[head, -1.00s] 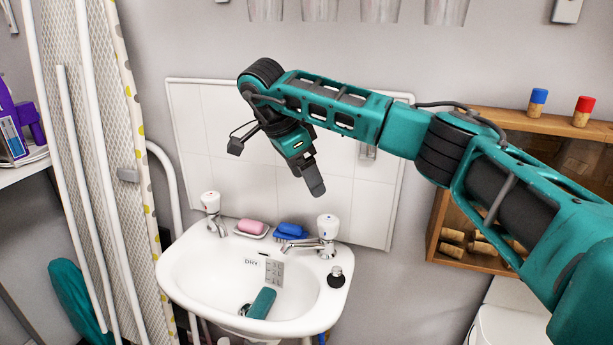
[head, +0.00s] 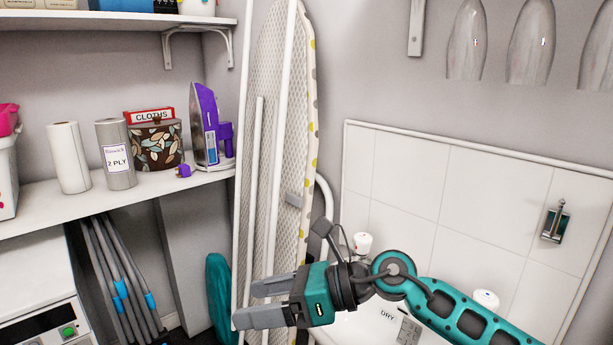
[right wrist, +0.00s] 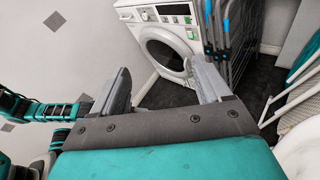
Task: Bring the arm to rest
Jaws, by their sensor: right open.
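My right gripper (head: 245,303) is teal and grey and reaches in from the lower right in the head view. It points left in front of the ironing board, and its two fingers are apart with nothing between them. In the right wrist view the open fingers (right wrist: 160,82) show against the floor and a white dryer or washer. My right arm (head: 465,315) passes in front of the sink, of which only small parts show. My left gripper is not in the head view.
An ironing board (head: 275,130) leans at the wall. A shelf on the left holds a purple iron (head: 206,125), a patterned tin (head: 155,145) and paper rolls (head: 68,158). Below are a folded grey rack (head: 118,280) and a white machine (head: 45,325). Glasses (head: 466,40) hang at upper right.

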